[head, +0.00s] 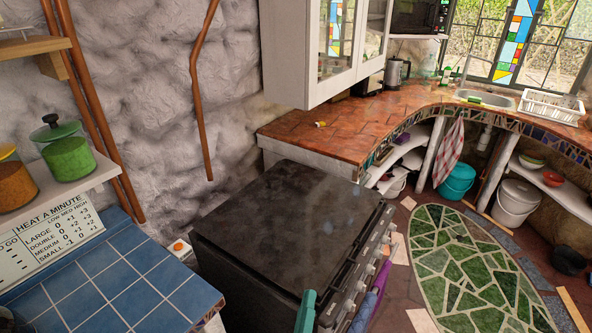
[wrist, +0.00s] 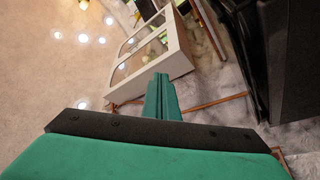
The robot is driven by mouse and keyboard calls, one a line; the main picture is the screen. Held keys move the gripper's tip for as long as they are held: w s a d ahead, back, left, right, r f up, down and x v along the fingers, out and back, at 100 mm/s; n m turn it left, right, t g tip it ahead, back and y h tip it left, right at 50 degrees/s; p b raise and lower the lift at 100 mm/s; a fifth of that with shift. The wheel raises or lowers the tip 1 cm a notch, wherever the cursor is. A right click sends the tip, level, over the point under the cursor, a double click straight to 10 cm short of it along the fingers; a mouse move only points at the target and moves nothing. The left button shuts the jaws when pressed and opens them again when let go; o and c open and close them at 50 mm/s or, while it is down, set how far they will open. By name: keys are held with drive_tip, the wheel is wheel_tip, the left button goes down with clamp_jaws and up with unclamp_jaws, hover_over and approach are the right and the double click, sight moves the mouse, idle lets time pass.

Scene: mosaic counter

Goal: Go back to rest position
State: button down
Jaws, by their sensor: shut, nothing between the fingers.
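My gripper (head: 305,312) shows at the bottom edge of the head view as a teal tip in front of the black stove (head: 290,220). Most of the gripper lies below the frame. In the wrist view its green fingers (wrist: 161,97) are together, with nothing between them. That view is tilted and takes in the ceiling lights and the white wall cabinet (wrist: 155,55).
A blue tiled counter (head: 110,275) stands left of the stove, below a shelf with jars. A terracotta counter (head: 330,135) curves behind it to the sink (head: 485,98). Green mosaic floor (head: 470,275) lies at right.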

drive_tip(key=s+a+f+m+g+y, duration=0.1)
drive_tip(key=s+a+f+g+y, duration=0.15)
drive_tip(key=s+f, duration=0.4)
drive_tip(key=s+a+f+m+g+y, duration=0.1)
drive_tip(key=s+a+f+m+y, duration=0.2)
drive_tip(key=s, duration=0.6)
drive_tip(key=s+d+m+g, duration=0.1)
drive_tip(key=s+d+m, duration=0.1)
drive_tip(key=s, duration=1.2)
drive_tip(key=shift+s+f+m+g, duration=0.15)
drive_tip(key=shift+f+m+g, duration=0.1)
drive_tip(key=shift+m+g, duration=0.1)
